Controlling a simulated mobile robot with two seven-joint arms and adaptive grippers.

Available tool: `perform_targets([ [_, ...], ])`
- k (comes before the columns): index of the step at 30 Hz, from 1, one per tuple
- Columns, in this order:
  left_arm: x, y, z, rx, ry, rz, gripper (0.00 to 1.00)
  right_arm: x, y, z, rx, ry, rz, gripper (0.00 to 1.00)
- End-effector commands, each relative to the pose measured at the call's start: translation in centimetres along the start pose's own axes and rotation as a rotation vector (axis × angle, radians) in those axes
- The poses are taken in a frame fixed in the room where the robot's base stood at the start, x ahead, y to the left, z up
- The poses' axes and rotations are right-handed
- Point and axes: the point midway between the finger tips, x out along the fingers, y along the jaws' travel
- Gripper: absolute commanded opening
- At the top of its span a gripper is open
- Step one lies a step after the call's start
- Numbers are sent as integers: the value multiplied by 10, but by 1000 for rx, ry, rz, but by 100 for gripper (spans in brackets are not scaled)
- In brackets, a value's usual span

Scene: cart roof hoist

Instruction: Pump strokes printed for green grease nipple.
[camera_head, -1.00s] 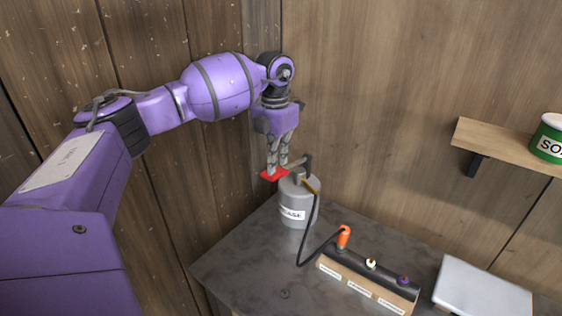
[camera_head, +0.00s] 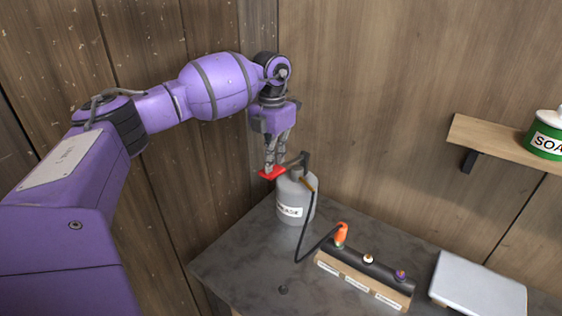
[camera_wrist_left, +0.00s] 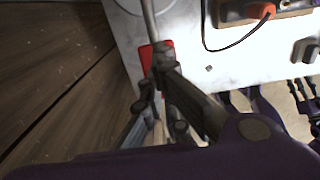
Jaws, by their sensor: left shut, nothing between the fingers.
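The grey grease pump (camera_head: 293,209) stands on the metal table with a partly hidden label. Its lever ends in a red pad (camera_head: 271,174), also in the left wrist view (camera_wrist_left: 147,58). My left gripper (camera_head: 271,168) is shut and empty, pointing down with its fingertips at the pad, seemingly touching it. A black hose runs from the pump to an orange coupler (camera_head: 341,232), which sits upright at the left end of the nipple block (camera_head: 362,282). A little green shows beneath the coupler. The block's printed labels are too small to read. Dark fingers, likely my right gripper (camera_wrist_left: 305,97), show at the wrist view's right edge.
A white nipple (camera_head: 368,259) and a purple nipple (camera_head: 401,275) stand bare on the block. A pale flat plate (camera_head: 480,284) lies to its right. A wall shelf (camera_head: 490,139) holds a green tin (camera_head: 545,140). The table (camera_head: 245,258) is clear at front left.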

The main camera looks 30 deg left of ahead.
Motion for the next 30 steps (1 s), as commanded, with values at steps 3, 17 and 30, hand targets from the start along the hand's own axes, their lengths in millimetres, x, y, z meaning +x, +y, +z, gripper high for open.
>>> perform_targets([
  [3,15,0,0,0,3,0,0,1,0,4,1,-6,0,40],
  [17,59,0,0,0,2,-1,0,2,2,21,-11,-32,-1,40],
  [30,28,0,1,1,-6,0,0,-1,4,4,-14,-6,0,40],
])
